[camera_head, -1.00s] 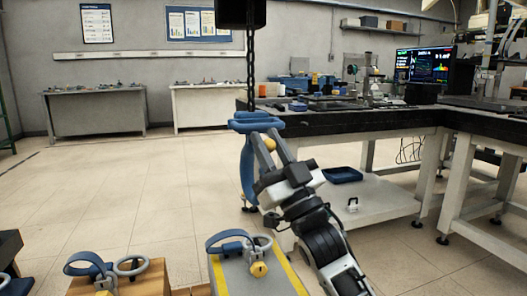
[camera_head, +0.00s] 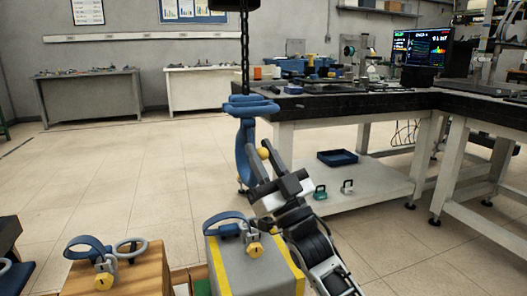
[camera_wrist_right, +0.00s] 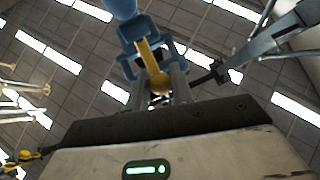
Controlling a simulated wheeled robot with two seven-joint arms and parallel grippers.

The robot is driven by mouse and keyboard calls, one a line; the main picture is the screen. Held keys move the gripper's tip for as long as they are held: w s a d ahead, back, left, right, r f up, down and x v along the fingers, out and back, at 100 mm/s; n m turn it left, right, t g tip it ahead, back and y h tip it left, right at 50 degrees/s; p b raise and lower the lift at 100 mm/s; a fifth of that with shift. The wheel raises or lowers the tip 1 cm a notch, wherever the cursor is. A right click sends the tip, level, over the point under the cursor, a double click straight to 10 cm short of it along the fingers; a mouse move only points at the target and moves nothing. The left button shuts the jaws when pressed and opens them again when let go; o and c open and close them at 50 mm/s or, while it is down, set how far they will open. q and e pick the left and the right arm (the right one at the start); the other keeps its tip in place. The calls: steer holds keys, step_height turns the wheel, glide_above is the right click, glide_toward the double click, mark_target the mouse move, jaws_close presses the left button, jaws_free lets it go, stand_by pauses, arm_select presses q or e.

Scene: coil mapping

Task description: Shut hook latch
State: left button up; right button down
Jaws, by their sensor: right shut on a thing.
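A blue hook (camera_head: 243,150) hangs upright on a dark chain (camera_head: 244,45). Its wide blue top block (camera_head: 250,106) is above my right gripper (camera_head: 260,160). A yellow latch (camera_head: 264,153) shows beside the hook, at the fingertips. In the right wrist view the latch (camera_wrist_right: 152,60) is a yellow bar reaching from the blue hook parts (camera_wrist_right: 140,28) down between the fingers of my right gripper (camera_wrist_right: 163,90). The gripper is shut on it. Whether the latch tip touches the hook is hidden. My left gripper is not in view.
Several blue hook-and-ring sets stand in front: one on a grey, yellow-edged block (camera_head: 233,275), one on a wooden block (camera_head: 140,275). A black-topped workbench (camera_head: 340,106) is behind at right; its lower shelf bears a blue tray (camera_head: 337,157). Floor at left is free.

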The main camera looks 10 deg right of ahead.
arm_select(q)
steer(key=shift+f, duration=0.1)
arm_select(e)
steer(key=shift+w+f, duration=0.15)
steer(key=shift+f, duration=0.2)
steer(key=c, duration=1.3)
jaws_free()
steer(key=shift+o, duration=0.2)
steer(key=shift+r, duration=0.1)
steer(key=shift+s, duration=0.2)
arm_select(q)
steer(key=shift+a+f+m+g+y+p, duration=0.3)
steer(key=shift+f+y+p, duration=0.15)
steer(key=shift+p, duration=0.6)
arm_select(e)
steer(key=v, duration=1.5)
steer(key=shift+s+f, duration=0.15)
steer(key=shift+f, duration=0.2)
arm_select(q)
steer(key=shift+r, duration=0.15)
